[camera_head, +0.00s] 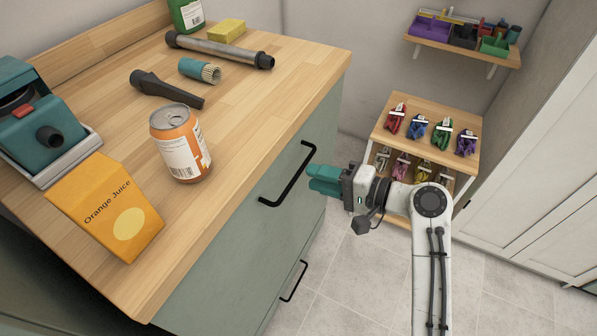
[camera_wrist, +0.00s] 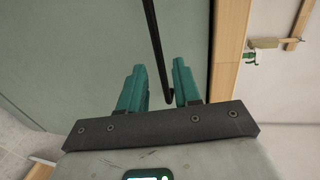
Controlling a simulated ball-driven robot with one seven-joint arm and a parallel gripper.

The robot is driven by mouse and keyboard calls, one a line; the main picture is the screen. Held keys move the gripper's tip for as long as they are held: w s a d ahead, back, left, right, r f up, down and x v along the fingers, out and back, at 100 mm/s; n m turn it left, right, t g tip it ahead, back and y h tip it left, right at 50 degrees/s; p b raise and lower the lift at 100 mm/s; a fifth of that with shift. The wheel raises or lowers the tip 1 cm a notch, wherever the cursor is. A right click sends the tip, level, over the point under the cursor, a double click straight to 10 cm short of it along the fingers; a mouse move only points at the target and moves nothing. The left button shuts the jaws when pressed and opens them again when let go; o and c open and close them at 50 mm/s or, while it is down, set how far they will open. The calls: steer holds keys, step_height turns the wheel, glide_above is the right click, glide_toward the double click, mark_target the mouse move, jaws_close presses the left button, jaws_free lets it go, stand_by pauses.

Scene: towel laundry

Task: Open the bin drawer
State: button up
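The grey-green cabinet front (camera_head: 225,245) under the wooden counter looks flush, and no open gap shows. It has a long black upper handle (camera_head: 289,178) and a lower black handle (camera_head: 293,282). My gripper (camera_head: 315,180) with teal fingers is just right of the upper handle, pointing at the cabinet front. In the wrist view my gripper (camera_wrist: 158,72) is open, and a black handle (camera_wrist: 156,40) runs between its two fingers, nearer the right one. I cannot tell whether a finger touches it. Which front is the bin drawer is not marked.
The counter (camera_head: 270,105) holds an orange can (camera_head: 180,145), a juice carton (camera_head: 105,205), a teal appliance (camera_head: 40,120) and cleaning tools. A wooden shelf unit (camera_head: 400,105) with coloured clips stands behind my arm. White cabinets (camera_head: 535,190) line the right. Tiled floor shows between.

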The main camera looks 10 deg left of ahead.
mark_target(298, 172)
steer(key=shift+x, duration=2.7)
steer(key=shift+c, duration=0.2)
jaws_close()
